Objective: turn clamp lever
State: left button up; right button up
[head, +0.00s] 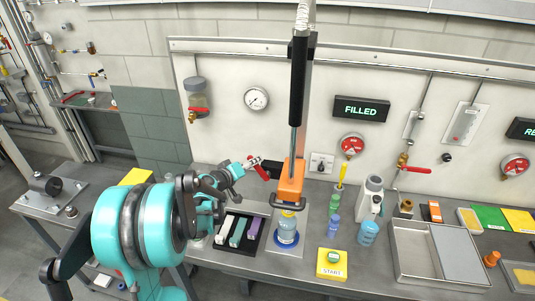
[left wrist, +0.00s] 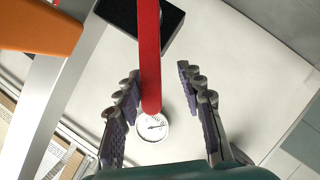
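The red clamp lever (head: 262,171) sticks out to the left of the orange clamp block (head: 291,182) on the upright post; a black piece joins them. In the left wrist view the lever (left wrist: 150,50) hangs down from the top, its rounded end reaching between the fingers. My left gripper (head: 252,162) is at the lever's free end. In the left wrist view the gripper (left wrist: 162,88) is open, with a gap visible on both sides of the lever, wider on the right. The orange block (left wrist: 40,28) shows at upper left. My right gripper is in neither view.
A yellow START button (head: 331,264) and a blue jar (head: 368,233) are to the right. The FILLED sign (head: 361,109) is lit on the wall.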

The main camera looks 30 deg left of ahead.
pick_arm(q)
jog(key=shift+a+f, duration=0.1)
jog(key=shift+f, duration=0.15)
dwell(0.4)
jog(key=shift+v, duration=1)
jog(key=shift+s+r, duration=0.1)
jog(key=p+v, duration=0.1)
jog(key=v, duration=0.4)
jog(key=shift+s+r+p, duration=0.15)
jog(key=shift+s+p, duration=0.25)
